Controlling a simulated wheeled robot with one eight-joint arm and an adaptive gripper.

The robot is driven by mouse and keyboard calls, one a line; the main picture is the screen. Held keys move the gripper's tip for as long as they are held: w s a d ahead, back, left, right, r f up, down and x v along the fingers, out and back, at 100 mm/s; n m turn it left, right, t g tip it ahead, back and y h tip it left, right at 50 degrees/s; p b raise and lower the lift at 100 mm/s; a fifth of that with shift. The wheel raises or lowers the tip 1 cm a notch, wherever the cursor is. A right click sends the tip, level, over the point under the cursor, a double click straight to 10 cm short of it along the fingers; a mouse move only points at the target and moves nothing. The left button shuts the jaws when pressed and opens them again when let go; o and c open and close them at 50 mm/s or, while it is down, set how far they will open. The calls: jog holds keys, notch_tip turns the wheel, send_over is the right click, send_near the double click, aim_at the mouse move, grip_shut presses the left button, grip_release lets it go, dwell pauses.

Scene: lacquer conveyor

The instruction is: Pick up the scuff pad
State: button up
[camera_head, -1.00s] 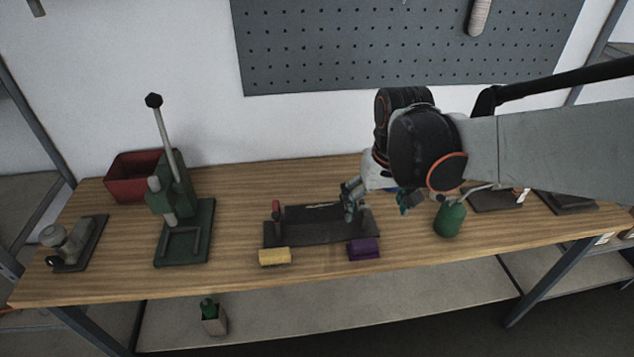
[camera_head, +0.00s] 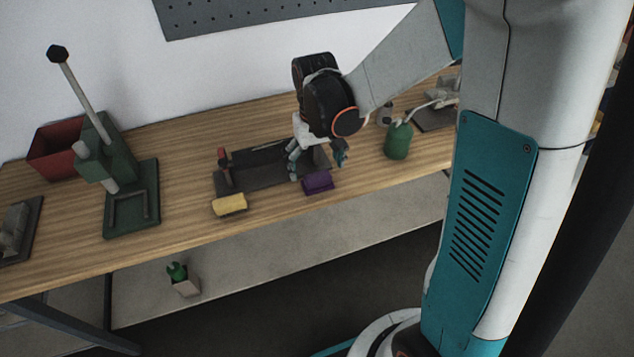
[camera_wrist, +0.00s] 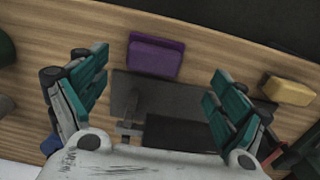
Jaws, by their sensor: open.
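The scuff pad looks to be the purple block (camera_head: 317,182), lying flat near the front edge of the wooden bench, in front of a dark fixture plate (camera_head: 262,173). In the wrist view the purple block (camera_wrist: 155,56) shows at the top middle, between the lines of the two fingers. My gripper (camera_head: 317,163) is open and empty, above and just behind the block. Its teal fingers (camera_wrist: 160,68) are spread wide on either side and do not appear to touch the block. The height gap is hard to judge.
A yellow block (camera_head: 229,204) lies left of the purple one. A red-topped clamp (camera_head: 224,165) stands on the fixture. A green lever press (camera_head: 108,160) and red bin (camera_head: 55,150) are at left; a green bottle (camera_head: 398,142) is at right. The bench's front edge is close.

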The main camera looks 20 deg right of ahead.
aim_at(318, 175)
jog(key=f, duration=0.2)
jog(key=f+b, duration=0.2)
jog(key=f, duration=0.1)
jog(key=shift+w+d+f, duration=0.2)
jog(key=shift+d+f, duration=0.1)
jog(key=shift+d, duration=0.05)
jog(key=c, duration=1.4)
jog(key=shift+r, duration=0.15)
notch_tip(318, 175, up, 20)
jog(key=p, duration=0.6)
jog(key=o, duration=0.5)
jog(key=shift+c, duration=1.6)
